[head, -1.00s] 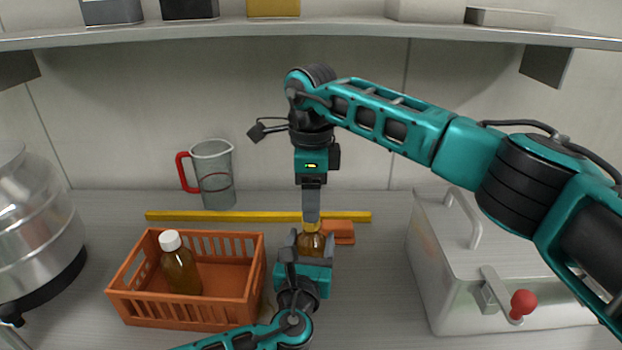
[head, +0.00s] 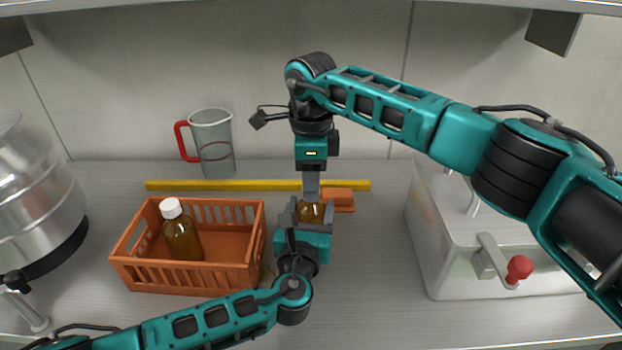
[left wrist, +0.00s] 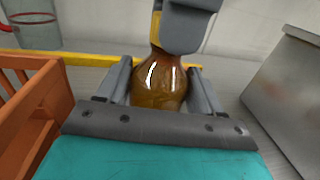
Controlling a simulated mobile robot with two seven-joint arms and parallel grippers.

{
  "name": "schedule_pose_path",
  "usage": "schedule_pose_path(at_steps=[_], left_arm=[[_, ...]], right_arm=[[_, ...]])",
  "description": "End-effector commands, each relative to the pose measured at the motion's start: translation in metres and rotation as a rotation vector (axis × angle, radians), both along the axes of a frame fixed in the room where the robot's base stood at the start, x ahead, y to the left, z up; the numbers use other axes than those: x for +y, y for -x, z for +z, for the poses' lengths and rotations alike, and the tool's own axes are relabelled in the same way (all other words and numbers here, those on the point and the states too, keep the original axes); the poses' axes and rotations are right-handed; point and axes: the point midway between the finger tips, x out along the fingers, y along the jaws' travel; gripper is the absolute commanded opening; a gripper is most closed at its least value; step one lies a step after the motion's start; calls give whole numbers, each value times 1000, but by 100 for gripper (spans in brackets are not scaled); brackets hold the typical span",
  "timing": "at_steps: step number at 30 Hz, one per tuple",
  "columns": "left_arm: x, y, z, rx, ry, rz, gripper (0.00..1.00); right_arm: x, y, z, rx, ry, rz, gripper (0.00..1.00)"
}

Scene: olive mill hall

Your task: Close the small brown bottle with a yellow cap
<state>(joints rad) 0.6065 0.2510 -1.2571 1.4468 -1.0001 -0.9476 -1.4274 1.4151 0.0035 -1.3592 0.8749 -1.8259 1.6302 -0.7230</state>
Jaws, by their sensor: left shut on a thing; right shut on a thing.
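The small brown bottle (head: 311,212) stands upright on the counter, and it also shows in the left wrist view (left wrist: 159,85). My left gripper (head: 311,215) is shut on the bottle's body, one finger on each side. My right gripper (head: 311,196) comes down from above, shut on the yellow cap at the bottle's neck. A sliver of the yellow cap (left wrist: 155,28) shows in the left wrist view; the right fingers hide the rest. I cannot tell how far the cap is seated.
An orange crate (head: 190,281) with a white-capped brown bottle (head: 182,236) stands at left. Behind are a jug (head: 213,145), a yellow bar (head: 230,185) and an orange block (head: 338,199). A metal box (head: 450,262) with a red-knobbed lever stands right, a steel vessel (head: 30,190) far left.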

Motion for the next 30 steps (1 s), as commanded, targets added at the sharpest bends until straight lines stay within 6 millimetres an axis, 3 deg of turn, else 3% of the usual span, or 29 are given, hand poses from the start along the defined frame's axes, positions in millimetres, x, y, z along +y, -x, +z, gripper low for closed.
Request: schedule_pose_path(at_steps=[7, 13, 21, 25, 26, 30], left_arm=[[0, 0, -1, 1, 0, 0, 0], [0, 0, -1, 2, 0, 0, 0], [0, 0, -1, 2, 0, 0, 0], [0, 0, -1, 2, 0, 0, 0], [0, 0, -1, 2, 0, 0, 0], [0, 0, -1, 1, 0, 0, 0]], right_arm=[[0, 0, 0, 0, 0, 0, 0], [0, 0, 0, 0, 0, -84, 0], [0, 0, 0, 1, 0, -460, 0], [0, 0, 0, 1, 0, -451, 0], [0, 0, 0, 1, 0, -451, 35], [0, 0, 0, 1, 0, -450, 49]])
